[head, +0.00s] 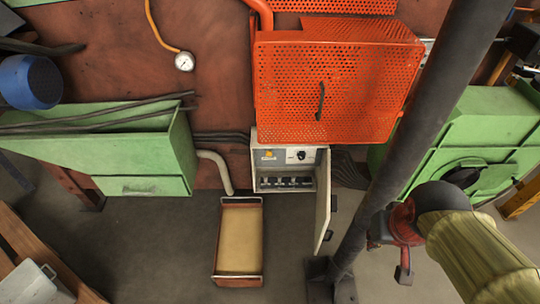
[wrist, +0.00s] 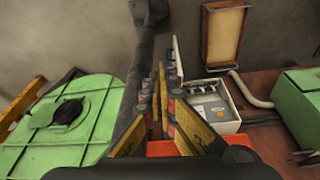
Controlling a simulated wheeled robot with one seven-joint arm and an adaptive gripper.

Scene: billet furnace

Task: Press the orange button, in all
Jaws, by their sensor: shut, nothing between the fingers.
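The orange button (head: 268,154) is a small yellow-orange spot on the upper left of the grey control box (head: 258,182) front in the head view. A black knob (head: 300,155) is to its right.
The box door (head: 323,200) stands open on its right side. A dark slanted post (head: 400,140) rises between box and gripper. An orange perforated guard (head: 335,85) hangs above the box. A tan-filled tray (head: 240,240) lies below left. Green machines flank both sides.

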